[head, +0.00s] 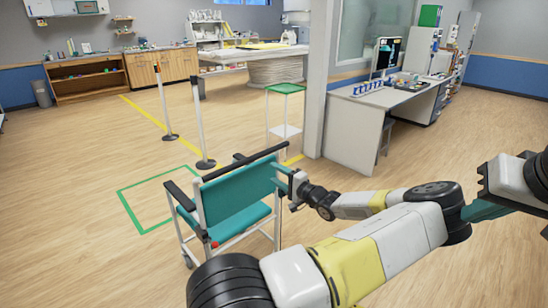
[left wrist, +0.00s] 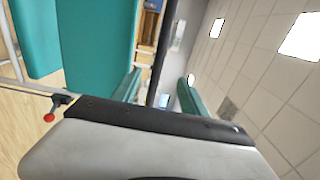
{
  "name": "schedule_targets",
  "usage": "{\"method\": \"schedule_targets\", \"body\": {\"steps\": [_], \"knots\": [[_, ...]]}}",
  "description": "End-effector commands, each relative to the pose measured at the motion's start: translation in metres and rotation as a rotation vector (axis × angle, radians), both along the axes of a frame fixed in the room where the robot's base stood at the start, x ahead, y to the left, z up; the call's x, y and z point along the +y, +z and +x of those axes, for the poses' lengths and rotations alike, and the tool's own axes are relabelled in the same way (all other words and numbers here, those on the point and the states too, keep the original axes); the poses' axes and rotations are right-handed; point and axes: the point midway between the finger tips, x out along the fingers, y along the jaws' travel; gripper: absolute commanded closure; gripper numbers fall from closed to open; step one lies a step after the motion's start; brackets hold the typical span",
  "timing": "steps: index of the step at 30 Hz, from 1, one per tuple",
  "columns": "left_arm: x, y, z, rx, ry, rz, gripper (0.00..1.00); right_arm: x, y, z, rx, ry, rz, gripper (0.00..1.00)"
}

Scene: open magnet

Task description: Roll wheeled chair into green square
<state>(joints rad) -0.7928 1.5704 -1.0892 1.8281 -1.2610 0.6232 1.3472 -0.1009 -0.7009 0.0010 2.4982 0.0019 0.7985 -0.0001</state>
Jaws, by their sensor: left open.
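The wheeled chair (head: 235,193) has a teal back and seat, a pale frame and black armrests. It stands upright just right of the green square (head: 130,213), a green outline on the floor. The chair hides the square's right part; I cannot tell whether any wheel is inside. My left gripper (head: 296,187) is at the chair's right side, by the back's upper corner. It is open; whether it touches the chair is unclear. In the left wrist view, the teal chair back (left wrist: 97,45) is close, with a black bar and a red knob beside it. My right gripper is not in view.
Two white posts, the nearer one (head: 199,120), stand on black bases beyond the square. A green-topped stand (head: 285,88) is behind the chair. A pillar and desk (head: 365,115) are to the right. The floor left of the square is clear.

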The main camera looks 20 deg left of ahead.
Motion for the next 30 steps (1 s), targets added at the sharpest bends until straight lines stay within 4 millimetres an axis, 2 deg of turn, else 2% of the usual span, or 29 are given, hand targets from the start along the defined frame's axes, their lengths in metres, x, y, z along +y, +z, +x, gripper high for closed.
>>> {"method": "schedule_targets", "body": {"steps": [5, 18, 24, 30], "knots": [[0.026, 0.0, 0.008, 0.001, 0.006, 0.0, 0.49, 0.0, -0.001, 0.0, 0.002, 0.0, -0.001, 1.0], [0.121, -0.001, 0.047, 0.0, 0.007, -0.002, 0.49, -0.001, -0.001, -0.001, 0.004, 0.0, -0.002, 1.0], [0.143, -0.001, 0.057, 0.001, 0.005, -0.003, 0.49, -0.001, -0.001, -0.001, 0.004, -0.001, -0.002, 1.0], [0.148, -0.001, 0.059, 0.001, 0.004, -0.002, 0.49, -0.001, -0.001, -0.001, 0.004, -0.001, -0.002, 1.0]]}}
